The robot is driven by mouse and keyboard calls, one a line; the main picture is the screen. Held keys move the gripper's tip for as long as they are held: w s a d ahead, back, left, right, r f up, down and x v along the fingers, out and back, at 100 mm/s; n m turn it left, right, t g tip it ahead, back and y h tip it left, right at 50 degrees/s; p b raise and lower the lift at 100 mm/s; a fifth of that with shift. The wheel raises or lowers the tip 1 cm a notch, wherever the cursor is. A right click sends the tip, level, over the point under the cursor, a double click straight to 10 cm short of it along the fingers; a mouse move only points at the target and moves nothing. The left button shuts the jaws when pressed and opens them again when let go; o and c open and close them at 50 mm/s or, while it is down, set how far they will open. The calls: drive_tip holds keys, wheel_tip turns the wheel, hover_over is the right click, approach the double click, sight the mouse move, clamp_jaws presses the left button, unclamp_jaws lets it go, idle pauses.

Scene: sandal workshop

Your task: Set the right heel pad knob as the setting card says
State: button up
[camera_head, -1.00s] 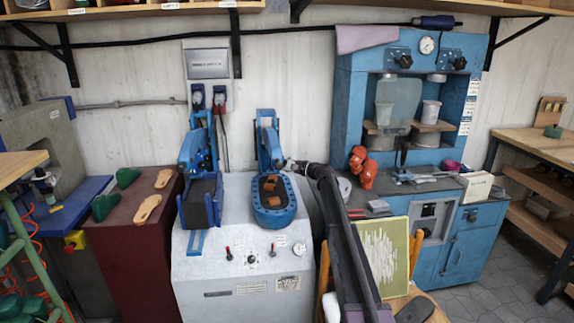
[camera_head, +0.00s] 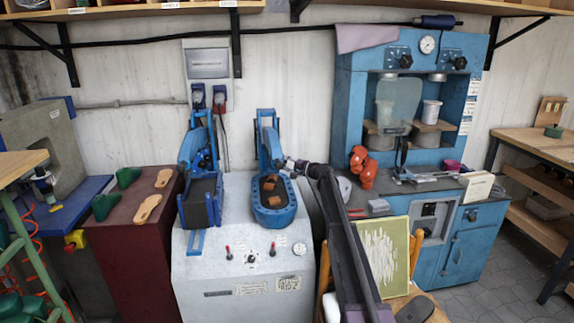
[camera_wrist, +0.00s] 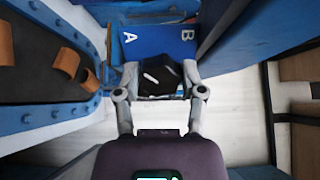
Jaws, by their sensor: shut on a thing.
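In the wrist view a black knob (camera_wrist: 160,78) with a white mark on its face sits in front of a blue plate (camera_wrist: 160,38) lettered A at left and B at right. The white mark slants toward the upper left; I cannot tell exactly which letter it points at. My gripper (camera_wrist: 160,88) has its fingers on both sides of the knob and is shut on it. In the head view my gripper (camera_head: 291,164) is at the right side of the right blue heel press (camera_head: 273,217); the knob is too small to make out there. I cannot pick out a readable setting card.
The press's oval bed holds brown pads (camera_head: 269,183). A second blue press (camera_head: 200,205) stands to its left on the grey cabinet (camera_head: 235,285). A large blue machine (camera_head: 345,110) stands to the right.

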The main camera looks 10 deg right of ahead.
drive_tip(key=shift+a, duration=0.15)
drive_tip(key=o, duration=1.1)
drive_tip(key=shift+w+f, duration=0.1)
drive_tip(key=shift+o, duration=0.2)
drive_tip(key=v, duration=1.2)
